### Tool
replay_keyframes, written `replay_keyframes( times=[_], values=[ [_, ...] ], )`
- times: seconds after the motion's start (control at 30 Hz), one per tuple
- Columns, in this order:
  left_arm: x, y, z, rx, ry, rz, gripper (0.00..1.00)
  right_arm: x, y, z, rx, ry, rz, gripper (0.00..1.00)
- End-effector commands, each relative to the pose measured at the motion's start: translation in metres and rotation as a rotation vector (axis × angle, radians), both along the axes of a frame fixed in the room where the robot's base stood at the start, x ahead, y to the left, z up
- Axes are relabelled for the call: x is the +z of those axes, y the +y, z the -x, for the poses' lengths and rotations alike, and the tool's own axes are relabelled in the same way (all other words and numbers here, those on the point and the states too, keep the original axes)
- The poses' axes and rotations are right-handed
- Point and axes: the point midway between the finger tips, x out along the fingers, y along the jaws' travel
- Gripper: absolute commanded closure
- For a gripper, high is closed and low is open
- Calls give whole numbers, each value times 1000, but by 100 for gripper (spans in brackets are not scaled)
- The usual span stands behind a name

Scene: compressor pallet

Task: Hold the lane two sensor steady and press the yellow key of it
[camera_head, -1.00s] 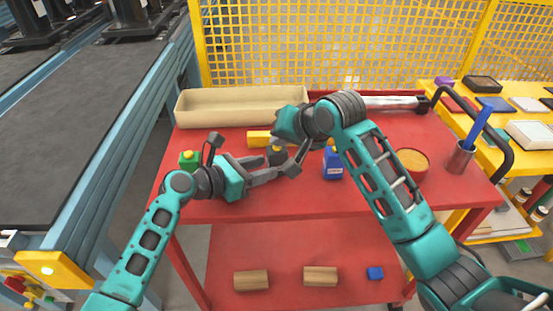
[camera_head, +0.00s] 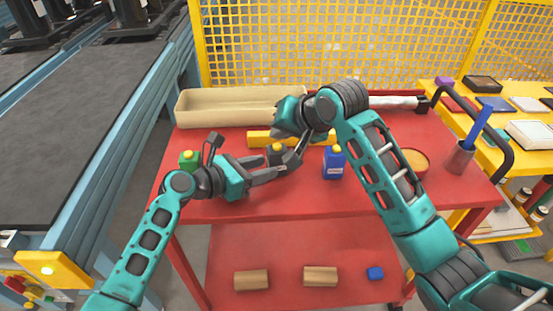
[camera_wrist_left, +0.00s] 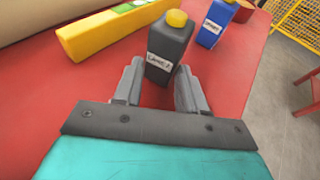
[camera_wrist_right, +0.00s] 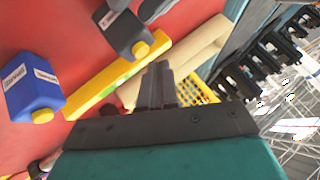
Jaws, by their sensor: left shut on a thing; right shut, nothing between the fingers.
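The dark grey sensor (camera_head: 275,159) stands on the red table, its yellow key (camera_wrist_left: 176,18) on top. In the left wrist view its white label (camera_wrist_left: 159,61) seems to read lane 2. My left gripper (camera_head: 287,165) is shut on this sensor, one finger on each side of its body (camera_wrist_left: 170,45). My right gripper (camera_wrist_right: 157,68) is shut and empty. In the right wrist view its tips are close to the yellow key (camera_wrist_right: 140,48), and the left wrist view shows nothing on the key. A blue sensor (camera_head: 333,165) and a green sensor (camera_head: 187,160) stand to either side.
A yellow bar (camera_head: 260,138) lies behind the grey sensor, with a beige tray (camera_head: 240,106) further back. An orange-filled bowl (camera_head: 415,160) and a cup (camera_head: 460,158) with a blue tool are on the right. Yellow mesh fencing (camera_head: 330,45) stands behind.

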Motion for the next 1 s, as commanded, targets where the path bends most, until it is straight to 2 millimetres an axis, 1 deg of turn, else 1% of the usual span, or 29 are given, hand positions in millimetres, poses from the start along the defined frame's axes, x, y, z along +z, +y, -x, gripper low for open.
replay_keyframes(
  times=[0.4,0.5,0.63,1.0],
  values=[
    [1,0,0,0,-1,1,76,41,1,0,1,-3,-2,100],
    [0,0,0,0,-1,1,76,47,1,0,1,-3,-2,100],
    [1,0,0,0,-1,1,76,50,0,0,1,-1,-2,100],
    [1,0,0,0,-1,1,76,49,0,0,1,-1,-2,100]
  ],
)
